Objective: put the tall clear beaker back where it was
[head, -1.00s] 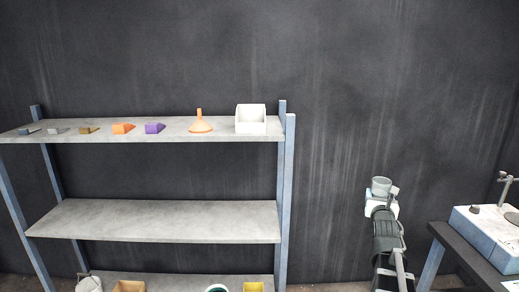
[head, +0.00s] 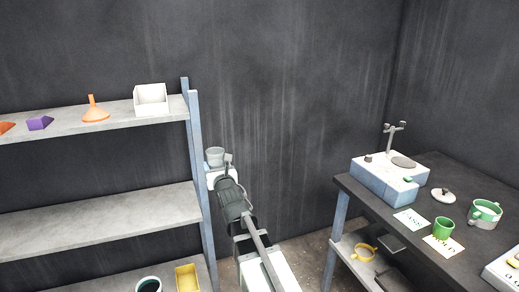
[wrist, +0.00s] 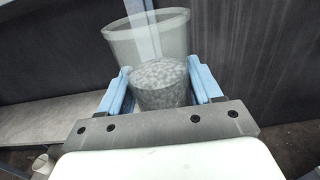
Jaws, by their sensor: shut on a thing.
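The tall clear beaker (wrist: 150,40) is between the two blue fingers of my gripper (wrist: 160,85) in the wrist view, with grey granular material in its lower part. My gripper is shut on it and holds it up in the air. In the head view the beaker (head: 215,157) shows small and greyish above my gripper (head: 220,170), just right of the shelf's blue post. Its base is partly hidden by my gripper.
The shelf rack (head: 100,212) at left has a bare middle board. An orange funnel (head: 95,112) and a white bin (head: 151,100) stand on its top board. At right, a dark table (head: 370,190) bears a white-and-blue machine (head: 390,176), a green cup (head: 443,228) and a green-and-white mug (head: 484,213).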

